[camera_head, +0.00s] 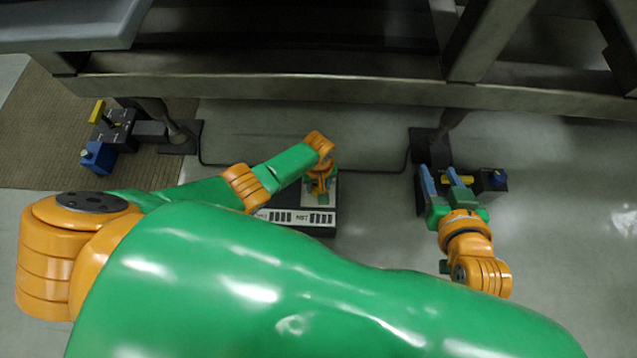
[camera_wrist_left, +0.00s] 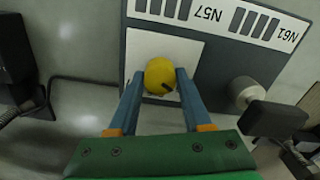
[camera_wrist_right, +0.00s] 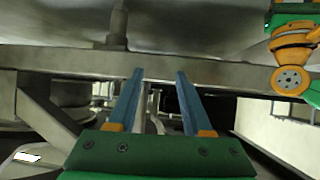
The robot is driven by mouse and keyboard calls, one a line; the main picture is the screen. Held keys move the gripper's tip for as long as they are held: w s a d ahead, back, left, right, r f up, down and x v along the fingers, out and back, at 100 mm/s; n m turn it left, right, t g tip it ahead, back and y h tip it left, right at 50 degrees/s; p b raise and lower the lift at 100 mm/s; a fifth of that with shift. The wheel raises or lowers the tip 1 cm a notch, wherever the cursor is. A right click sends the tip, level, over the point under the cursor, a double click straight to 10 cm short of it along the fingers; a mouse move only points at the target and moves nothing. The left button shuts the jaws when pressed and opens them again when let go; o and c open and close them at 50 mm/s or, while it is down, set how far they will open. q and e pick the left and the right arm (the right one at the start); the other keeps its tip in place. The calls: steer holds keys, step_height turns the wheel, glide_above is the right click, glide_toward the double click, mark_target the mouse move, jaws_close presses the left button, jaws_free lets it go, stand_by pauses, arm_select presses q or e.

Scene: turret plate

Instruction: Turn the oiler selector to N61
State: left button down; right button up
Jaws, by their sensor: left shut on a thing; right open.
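The oiler selector is a round yellow knob (camera_wrist_left: 158,76) on a white plate (camera_wrist_left: 140,45) of a dark grey box. A dark mark on the knob lies on its lower right side in the left wrist view. The labels N57 (camera_wrist_left: 207,14) and N61 (camera_wrist_left: 283,32), with dark bars, run along a white strip at the top, N61 further right. My left gripper (camera_wrist_left: 159,77) is shut on the knob, one blue finger on each side. In the head view the box (camera_head: 318,230) is partly behind my left arm. My right gripper (camera_head: 439,176) is open, with nothing seen between its fingers.
A grey cylinder with a black block (camera_wrist_left: 268,118) sticks out beside the plate. A metal frame beam (camera_head: 250,88) crosses above. A cable runs along the floor.

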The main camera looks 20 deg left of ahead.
mark_target(318, 187)
arm_select(q)
steer(key=shift+w, duration=0.1)
arm_select(e)
steer(key=shift+f, duration=0.1)
arm_select(q)
steer(key=shift+c, duration=1.7)
jaws_free()
steer(key=shift+r+p, duration=0.6)
steer(key=shift+r, duration=0.1)
steer(key=shift+r+p, duration=0.5)
steer(key=shift+r, duration=0.05)
arm_select(e)
steer(key=s+d+f+g+h, duration=0.2)
steer(key=s+d+f+g, duration=0.1)
steer(key=s+f+g, duration=0.65)
arm_select(q)
step_height(318, 187, up, 4)
steer(key=p, duration=0.4)
steer(key=shift+r, duration=0.25)
arm_select(e)
step_height(318, 187, down, 7)
steer(key=s, duration=0.3)
steer(key=shift+d+t, duration=0.3)
steer(key=shift+t, duration=0.05)
steer(key=shift+f, duration=0.1)
